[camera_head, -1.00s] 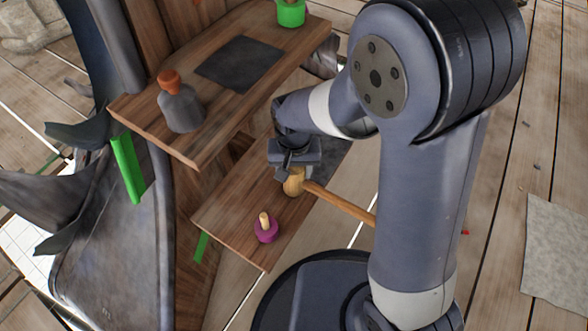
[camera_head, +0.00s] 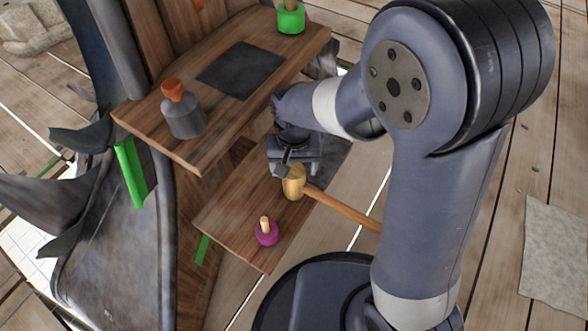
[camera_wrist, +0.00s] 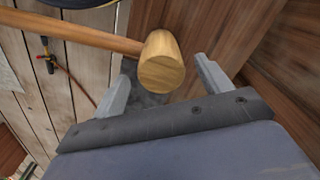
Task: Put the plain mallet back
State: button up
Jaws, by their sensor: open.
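The plain wooden mallet lies on the lower wooden shelf (camera_head: 235,222), its pale head (camera_head: 294,187) on the boards and its handle (camera_head: 345,208) sticking out past the shelf's right edge. In the wrist view the mallet head (camera_wrist: 162,65) shows its round face, with the handle running left. My gripper (camera_head: 290,168) is at the head, on its far side. In the wrist view my gripper (camera_wrist: 164,88) is open, one finger on each side of the head, with visible gaps. A dark patch (camera_head: 331,157) lies on the shelf behind my gripper, partly hidden.
A purple piece with a wooden peg (camera_head: 267,236) stands near the shelf's front end. The upper shelf (camera_head: 140,118) overhangs to the left, with a grey orange-topped bottle (camera_head: 183,115), a bare dark patch (camera_head: 240,68) and a green pot (camera_head: 290,18). Open plank floor lies right.

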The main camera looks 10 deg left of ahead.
aim_at(294, 172)
notch_tip(294, 172, up, 4)
jog(key=shift+r+p, duration=0.15)
jog(key=shift+p, duration=0.35)
jog(key=shift+f, duration=0.2)
notch_tip(294, 172, down, 7)
jog(key=b, duration=0.2)
jog(key=shift+f+b, duration=0.15)
jog(key=shift+b, duration=0.25)
notch_tip(294, 172, up, 4)
jog(key=shift+f+p, duration=0.2)
jog(key=shift+p, duration=0.7)
jog(key=shift+s+d, duration=0.1)
jog(key=shift+d, duration=0.15)
jog(key=shift+s+d, duration=0.1)
jog(key=shift+d, duration=0.15)
jog(key=shift+d, duration=0.1)
